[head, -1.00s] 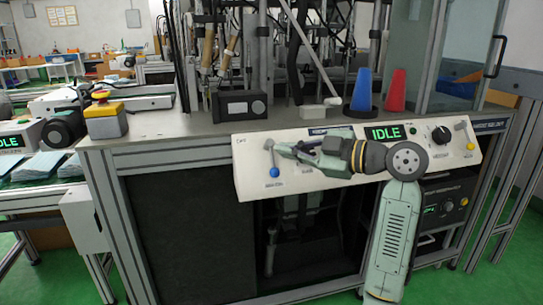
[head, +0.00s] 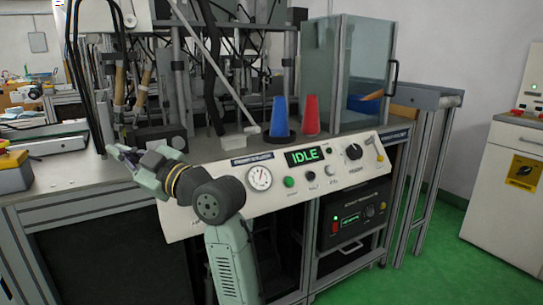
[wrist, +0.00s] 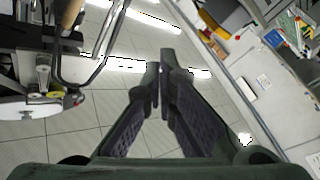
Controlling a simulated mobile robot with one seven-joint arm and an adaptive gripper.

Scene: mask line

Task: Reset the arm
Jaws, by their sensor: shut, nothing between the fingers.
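My gripper (head: 122,152) is at the left end of my arm in the head view, at about the height of the bench top and in front of it. It holds nothing. In the wrist view its two dark fingers (wrist: 158,85) point up the picture with their tips close together. My arm hides the left part of the white control panel (head: 330,172) in the head view. The panel's display (head: 304,155) reads IDLE in green.
A blue cone (head: 279,117) and a red cone (head: 311,115) stand on the bench behind the panel, beside a glass enclosure (head: 345,70). A black box (head: 160,138) stands behind my gripper. A white cabinet (head: 505,190) is at right. Green floor (head: 440,260) is clear between.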

